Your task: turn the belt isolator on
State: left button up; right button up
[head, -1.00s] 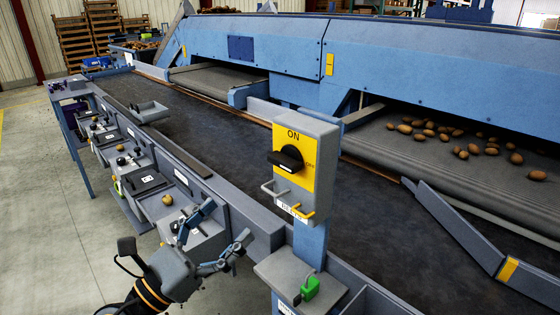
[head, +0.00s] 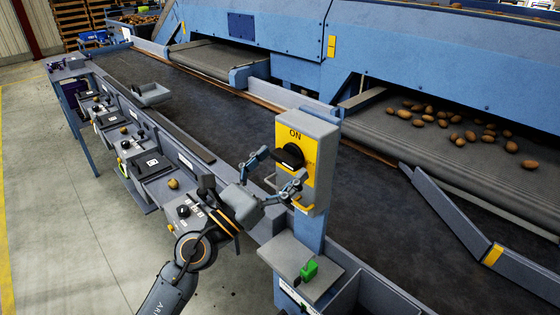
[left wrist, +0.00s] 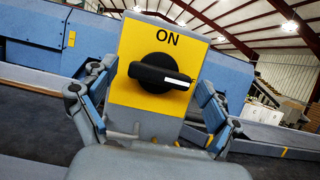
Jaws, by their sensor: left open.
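The belt isolator is a grey box (head: 317,137) with a yellow plate on a blue post. Its black knob (head: 292,156) sits below the word ON. In the left wrist view the knob (left wrist: 160,72) lies nearly crosswise, its white-marked end pointing right and slightly down, away from ON. My left gripper (head: 275,173) is open in front of the plate, one finger on each side of the knob. In the left wrist view the fingers (left wrist: 155,88) stand apart from it, with gaps on both sides. My right gripper is out of view.
A green padlock (head: 308,270) lies on the small shelf (head: 290,252) below the box. A yellow hasp (head: 304,208) is at the plate's lower edge. The dark belt (head: 380,210) runs behind the post. Potatoes (head: 428,110) lie on the far conveyor.

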pick_arm(q)
jog(key=c, duration=1.2)
jog(key=shift+o, duration=0.2)
jog(key=shift+r+n+t+y+p, duration=0.15)
jog(key=shift+n+t+y+p, duration=0.15)
jog(key=shift+n+p, duration=0.55)
jog(key=n+y+p, duration=0.1)
jog(key=n+p, duration=0.2)
jog(key=n, duration=0.1)
jog(key=n+t+y+p, duration=0.1)
jog(key=n+y+p, duration=0.1)
jog(key=n+p, duration=0.2)
jog(key=n+t+y+p, duration=0.1)
jog(key=n+y+p, duration=0.1)
jog(key=n+p, duration=0.2)
jog(key=shift+s+d+r, duration=0.15)
jog(key=shift+s+r, duration=0.05)
jog(key=shift+r, duration=0.05)
jog(key=n+y+p, duration=0.1)
jog(key=n+p, duration=0.1)
jog(key=n, duration=0.1)
jog(key=shift+y, duration=0.4)
jog(key=n, duration=0.3)
jog(key=shift+f+g+y, duration=0.1)
jog(key=shift+g+y, duration=0.3)
jog(key=shift+n+g+y, duration=0.3)
jog(key=shift+n+g, duration=0.2)
jog(key=shift+n, duration=0.85)
